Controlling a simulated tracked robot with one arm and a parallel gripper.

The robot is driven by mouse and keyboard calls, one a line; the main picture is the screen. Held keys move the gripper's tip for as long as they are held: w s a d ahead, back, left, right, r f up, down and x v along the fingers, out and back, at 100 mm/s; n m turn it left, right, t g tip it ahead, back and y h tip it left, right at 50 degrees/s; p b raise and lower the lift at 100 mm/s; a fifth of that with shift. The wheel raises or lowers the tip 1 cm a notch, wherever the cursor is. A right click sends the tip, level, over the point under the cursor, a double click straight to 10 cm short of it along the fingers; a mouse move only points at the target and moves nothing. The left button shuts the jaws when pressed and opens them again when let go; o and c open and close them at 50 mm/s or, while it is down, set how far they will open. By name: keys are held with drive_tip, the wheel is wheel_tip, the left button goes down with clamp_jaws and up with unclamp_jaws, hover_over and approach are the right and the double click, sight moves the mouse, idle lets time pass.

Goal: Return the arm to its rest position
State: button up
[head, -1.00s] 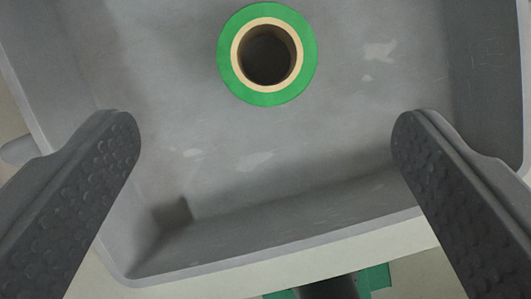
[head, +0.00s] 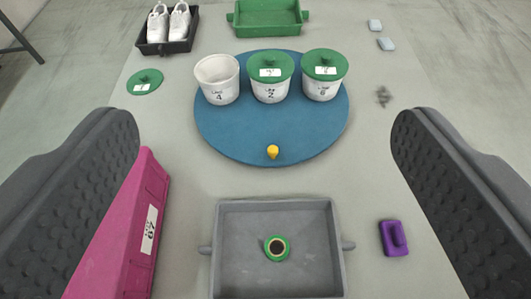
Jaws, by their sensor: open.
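My gripper (head: 265,150) is open and empty, its two dark textured fingers wide apart at the left and right of the head view. It is high above the work surface. A green tape-like ring (head: 268,246) with a pale inner core lies in the grey tray (head: 226,207), below the space between the fingers and apart from them.
A green lid (head: 145,81) lies left. A magenta bin (head: 120,240), purple object (head: 394,238), green tray (head: 268,28) and shoe tray (head: 165,47) stand around.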

drive_tip(key=s+r+t, duration=0.1)
drive_tip(key=s+r, duration=0.3)
drive_tip(key=r, duration=0.2)
drive_tip(key=shift+s, duration=0.2)
drive_tip(key=shift+r, duration=0.1)
drive_tip(key=shift+r, duration=0.1)
wheel_tip(320, 180, up, 5)
drive_tip(key=p, duration=0.5)
drive_tip(key=shift+f, duration=0.2)
